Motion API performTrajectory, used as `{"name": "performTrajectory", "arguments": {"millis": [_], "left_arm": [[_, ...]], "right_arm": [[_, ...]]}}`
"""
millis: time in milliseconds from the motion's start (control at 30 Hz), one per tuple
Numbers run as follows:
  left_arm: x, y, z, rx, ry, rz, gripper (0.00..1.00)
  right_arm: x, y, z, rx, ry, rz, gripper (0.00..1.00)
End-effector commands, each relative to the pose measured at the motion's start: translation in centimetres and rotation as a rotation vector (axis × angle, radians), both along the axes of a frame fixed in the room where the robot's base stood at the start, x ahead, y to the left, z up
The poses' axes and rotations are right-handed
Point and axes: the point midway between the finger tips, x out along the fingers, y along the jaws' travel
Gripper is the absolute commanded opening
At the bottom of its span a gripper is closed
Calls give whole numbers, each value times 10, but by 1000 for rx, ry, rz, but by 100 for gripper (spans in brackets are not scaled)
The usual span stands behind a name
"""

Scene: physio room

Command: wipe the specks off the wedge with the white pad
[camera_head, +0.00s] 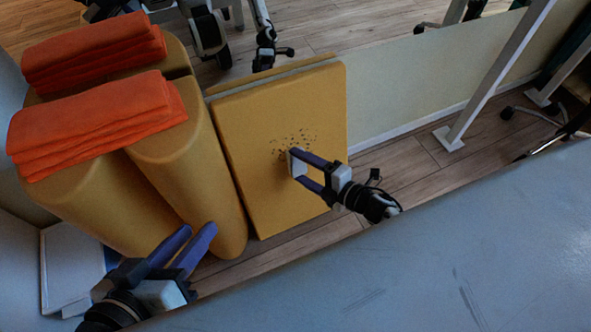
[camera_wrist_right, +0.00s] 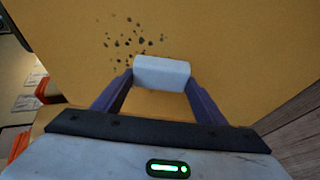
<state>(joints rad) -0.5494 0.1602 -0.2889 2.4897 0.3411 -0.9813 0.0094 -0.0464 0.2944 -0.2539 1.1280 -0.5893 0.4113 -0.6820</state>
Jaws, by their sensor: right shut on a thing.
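The yellow wedge (camera_head: 255,110) stands upright on the floor, with its broad face towards me. A cluster of dark specks (camera_head: 300,137) is on that face, right of centre. My right gripper (camera_head: 298,168) is shut on the white pad (camera_head: 292,161), just below the specks. In the right wrist view the pad (camera_wrist_right: 162,72) sits between the fingertips, with the specks (camera_wrist_right: 135,40) above and to its left. The pad is at or very near the face; I cannot tell if it touches. My left gripper (camera_head: 200,231) is open and empty, in front of the yellow bolsters.
Yellow bolsters (camera_head: 195,160) stand left of the wedge, with folded orange towels (camera_head: 95,115) on top. A grey-blue surface (camera_head: 430,260) fills the lower right. A white metal leg (camera_head: 490,90) stands at the right. Chair bases (camera_head: 265,40) are behind. Wooden floor shows around the wedge.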

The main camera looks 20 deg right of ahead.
Motion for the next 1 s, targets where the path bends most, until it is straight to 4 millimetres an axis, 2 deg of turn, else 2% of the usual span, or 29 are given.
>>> {"name": "performTrajectory", "arguments": {"millis": [167,500,767,1000], "left_arm": [[0,0,0,0,0,0,31],[0,0,0,0,0,0,31],[0,0,0,0,0,0,31],[0,0,0,0,0,0,31]], "right_arm": [[1,-6,1,-1,-2,-2,48],[3,-34,1,-3,-2,-1,48],[4,-43,0,-2,-2,-2,48],[5,-64,0,-2,-2,-2,48]]}}
